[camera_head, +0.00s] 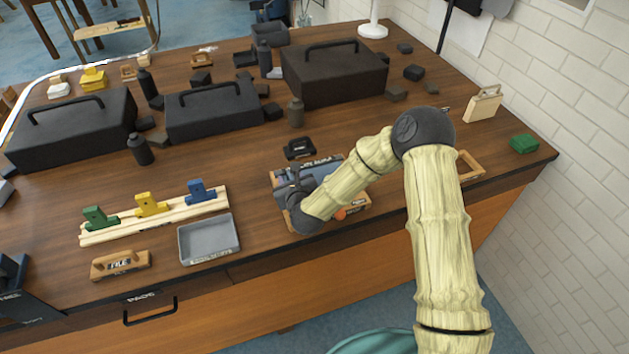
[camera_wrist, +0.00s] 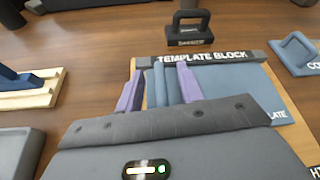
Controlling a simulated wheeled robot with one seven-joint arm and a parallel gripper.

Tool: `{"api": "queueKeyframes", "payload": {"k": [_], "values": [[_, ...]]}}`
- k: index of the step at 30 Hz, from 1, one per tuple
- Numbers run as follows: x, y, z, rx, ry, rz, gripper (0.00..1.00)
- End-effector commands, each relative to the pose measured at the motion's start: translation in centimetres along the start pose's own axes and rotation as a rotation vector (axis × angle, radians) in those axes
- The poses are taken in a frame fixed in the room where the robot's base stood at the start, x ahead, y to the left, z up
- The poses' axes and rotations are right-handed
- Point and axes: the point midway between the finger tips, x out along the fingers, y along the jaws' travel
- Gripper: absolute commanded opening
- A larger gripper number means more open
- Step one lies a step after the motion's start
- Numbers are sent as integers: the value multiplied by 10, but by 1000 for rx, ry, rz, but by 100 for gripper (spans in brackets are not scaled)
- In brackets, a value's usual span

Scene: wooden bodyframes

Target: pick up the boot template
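A wooden template block (camera_head: 356,209) lies near the table's front edge, partly hidden by my arm in the head view. Its dark label strip (camera_wrist: 210,57) reads TEMPLATE BLOCK in the wrist view. A flat blue-grey plate (camera_wrist: 245,88) lies on it, with a label partly cut to "LATE"; I cannot read whether this is the boot template. My gripper (camera_wrist: 160,72) is over the left part of the block. Its two purple fingers stand apart, with narrow blue-grey upright pieces between them. I cannot tell whether the fingers touch these pieces. The grey gripper body hides the near part.
A black-handled block (camera_wrist: 190,30) stands behind the template block. A blue handled piece (camera_wrist: 297,52) is at the right. A grey tray (camera_head: 209,240) and a rack (camera_head: 155,215) with green, yellow and blue pieces stand to the left. Black toolboxes (camera_head: 335,75) stand behind.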

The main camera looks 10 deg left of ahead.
Motion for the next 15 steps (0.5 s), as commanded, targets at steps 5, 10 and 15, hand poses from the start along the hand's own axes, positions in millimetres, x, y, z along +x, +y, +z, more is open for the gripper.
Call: {"api": "queueKeyframes", "payload": {"k": [5,10,15], "values": [[0,0,0,0,0,0,20],[0,0,0,0,0,0,0],[0,0,0,-1,-1,0,0]]}}
